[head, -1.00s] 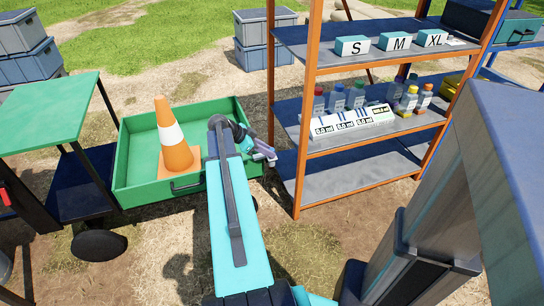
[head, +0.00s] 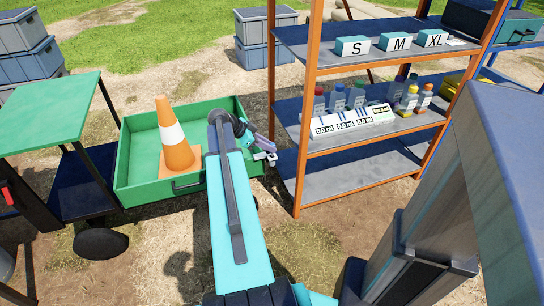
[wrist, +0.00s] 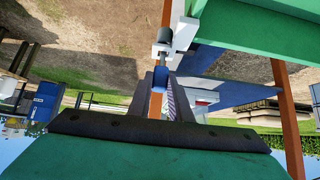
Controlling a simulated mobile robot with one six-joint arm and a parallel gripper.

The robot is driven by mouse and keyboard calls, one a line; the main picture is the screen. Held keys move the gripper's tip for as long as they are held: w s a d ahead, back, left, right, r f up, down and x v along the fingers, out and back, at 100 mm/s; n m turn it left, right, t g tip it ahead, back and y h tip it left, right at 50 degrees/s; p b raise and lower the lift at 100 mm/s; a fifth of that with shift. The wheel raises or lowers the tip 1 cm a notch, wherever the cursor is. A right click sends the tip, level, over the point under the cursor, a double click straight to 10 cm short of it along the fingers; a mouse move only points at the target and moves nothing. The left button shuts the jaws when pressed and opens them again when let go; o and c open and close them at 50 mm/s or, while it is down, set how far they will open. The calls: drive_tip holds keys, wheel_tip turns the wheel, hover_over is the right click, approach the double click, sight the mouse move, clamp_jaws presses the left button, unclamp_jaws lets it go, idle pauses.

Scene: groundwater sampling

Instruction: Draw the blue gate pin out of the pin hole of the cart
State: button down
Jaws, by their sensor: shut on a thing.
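The green cart (head: 215,178) stands left of the shelf with an orange cone in its tray. A white bracket (head: 266,157) shows at its right side, and it also shows in the wrist view (wrist: 184,34). My gripper (head: 264,143) is just above and beside this bracket. In the wrist view my gripper (wrist: 161,90) is shut on the blue gate pin (wrist: 160,76), whose blue part shows between the fingers close to the bracket. The pin hole is hidden, and I cannot tell how much of the pin is in it.
The orange cone (head: 174,140) stands in the cart's tray. An orange-framed shelf (head: 300,120) with bottles, a white device and size-marked boxes stands close on the right. A green-topped table (head: 50,110) is at left. Crates (head: 262,52) stand behind. Bare ground lies in front.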

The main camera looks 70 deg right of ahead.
drive_tip(key=shift+r+p, duration=1.2)
drive_tip(key=shift+r, duration=1.8)
drive_tip(key=w+a+r+n+t+h, duration=0.1)
drive_tip(key=w+a+r+n+t, duration=0.3)
drive_tip(key=w+a, duration=0.6)
drive_tip(key=w+a+r+n+t+h, duration=0.15)
drive_tip(key=w+a+r+n, duration=0.45)
drive_tip(key=w, duration=0.7)
drive_tip(key=w+a+r+n+t+h, duration=0.15)
drive_tip(key=w+a+r+t, duration=0.25)
drive_tip(key=w+a, duration=0.65)
drive_tip(key=w+a+r+n+t+y, duration=0.2)
drive_tip(key=w+a+r+n, duration=0.2)
drive_tip(key=a, duration=0.9)
drive_tip(key=w+a+r+n+t+y, duration=0.2)
drive_tip(key=w+a+r+n, duration=0.2)
drive_tip(key=a, duration=0.8)
drive_tip(key=w+a+r+n+t+y, duration=0.2)
drive_tip(key=w+a+r+n+y, duration=0.1)
drive_tip(key=a, duration=1)
wheel_tip(320, 180, up, 3)
drive_tip(key=shift+w+a+r+n, duration=0.2)
drive_tip(key=shift+w+a+n, duration=0.25)
drive_tip(key=shift+n, duration=0.7)
drive_tip(key=shift+d+t, duration=0.15)
drive_tip(key=shift+t, duration=0.1)
